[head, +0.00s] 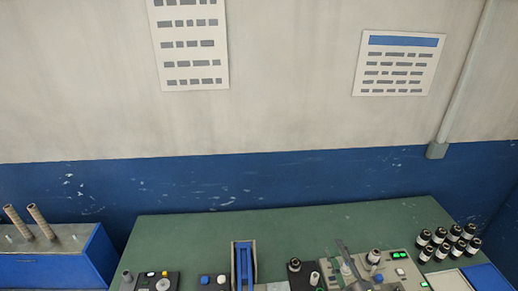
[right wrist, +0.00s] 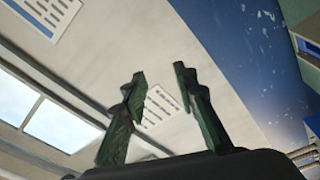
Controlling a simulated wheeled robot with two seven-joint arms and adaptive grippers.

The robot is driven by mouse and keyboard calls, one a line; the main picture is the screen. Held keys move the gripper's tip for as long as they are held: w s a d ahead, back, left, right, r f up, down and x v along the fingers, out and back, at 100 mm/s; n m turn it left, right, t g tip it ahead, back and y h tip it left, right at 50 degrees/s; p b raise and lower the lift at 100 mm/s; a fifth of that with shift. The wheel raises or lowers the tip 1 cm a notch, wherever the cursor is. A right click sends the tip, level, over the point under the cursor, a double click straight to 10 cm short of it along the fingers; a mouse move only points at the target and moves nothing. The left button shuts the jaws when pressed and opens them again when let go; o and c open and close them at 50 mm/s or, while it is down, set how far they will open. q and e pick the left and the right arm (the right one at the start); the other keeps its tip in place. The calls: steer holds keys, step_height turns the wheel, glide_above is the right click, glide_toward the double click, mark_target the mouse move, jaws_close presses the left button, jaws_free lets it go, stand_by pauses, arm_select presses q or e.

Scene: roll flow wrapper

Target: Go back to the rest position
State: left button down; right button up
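My right gripper (right wrist: 158,74) shows in the right wrist view. Its two dark green fingers stand apart with nothing between them, and behind them are the pale wall and a printed sheet (right wrist: 164,104). The right wrist view is tilted upward, away from the table. I cannot make out either gripper clearly in the head view. My left gripper is not seen.
The green table (head: 180,238) holds small control boxes (head: 158,282), a blue upright holder (head: 244,262), a beige device (head: 402,272) and several black bottles (head: 442,236) at right. A blue cabinet (head: 60,270) with two rolls (head: 40,222) stands left. The table's back strip is clear.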

steer(key=s+d+f+m+g+h, duration=0.3)
steer(key=s+d+f+m+g, duration=0.15)
steer(key=d+f+m, duration=0.35)
steer(key=s+d+f+m+g+h, duration=0.3)
steer(key=s+d+f+h, duration=0.15)
steer(key=f, duration=0.55)
steer(key=s+a+f+m+g+y, duration=0.15)
steer(key=s+f+g, duration=0.25)
steer(key=s+f, duration=0.45)
steer(key=s+f+m+g+y, duration=0.15)
steer(key=s+f+g, duration=0.3)
steer(key=s, duration=0.65)
step_height(320, 180, down, 32)
steer(key=a+b, duration=0.1)
steer(key=b, duration=0.3)
steer(key=s+f+g+b, duration=0.1)
steer(key=s+f+b, duration=0.3)
steer(key=s+f, duration=1.7)
step_height(320, 180, down, 3)
steer(key=shift+g+y, duration=0.35)
steer(key=shift+g, duration=0.05)
